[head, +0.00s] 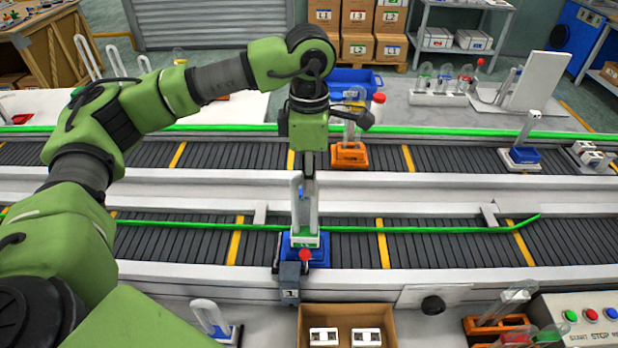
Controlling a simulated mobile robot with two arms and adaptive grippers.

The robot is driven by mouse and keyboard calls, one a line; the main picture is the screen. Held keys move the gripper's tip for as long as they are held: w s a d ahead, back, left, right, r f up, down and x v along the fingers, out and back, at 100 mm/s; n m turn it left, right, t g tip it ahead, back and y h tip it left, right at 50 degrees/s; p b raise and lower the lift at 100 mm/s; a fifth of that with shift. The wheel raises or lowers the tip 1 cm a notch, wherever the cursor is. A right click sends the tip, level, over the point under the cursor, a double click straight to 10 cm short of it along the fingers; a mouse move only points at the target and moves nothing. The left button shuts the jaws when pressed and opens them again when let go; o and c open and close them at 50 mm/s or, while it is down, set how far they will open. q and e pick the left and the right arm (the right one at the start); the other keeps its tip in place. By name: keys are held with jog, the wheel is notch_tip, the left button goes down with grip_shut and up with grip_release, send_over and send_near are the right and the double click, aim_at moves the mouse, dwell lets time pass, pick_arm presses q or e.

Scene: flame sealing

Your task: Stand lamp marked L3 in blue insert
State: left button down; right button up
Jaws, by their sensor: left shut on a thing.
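My left gripper (308,172) points down over the near conveyor and is shut on the top of a white looped lamp (313,212). The lamp is upright. Its white base has a green mark too small to read. The base is at the blue insert (319,255) on the near conveyor; I cannot tell whether it rests in the insert or is just above it. My right gripper is not in view.
A red ball on a grey post (290,283) numbered 1 stands in front of the insert. An orange carrier (350,156) and another blue carrier (521,158) sit on the far conveyor. A cardboard box (387,315) with white pieces is at the front. A green rail (420,229) crosses the near belt.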

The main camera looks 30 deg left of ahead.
pick_arm(q)
jog(key=shift+f+b, duration=1.05)
jog(key=shift+f, duration=0.05)
dwell(0.3)
jog(key=c, duration=2)
grip_release()
notch_tip(320, 180, up, 12)
jog(key=shift+r, duration=0.1)
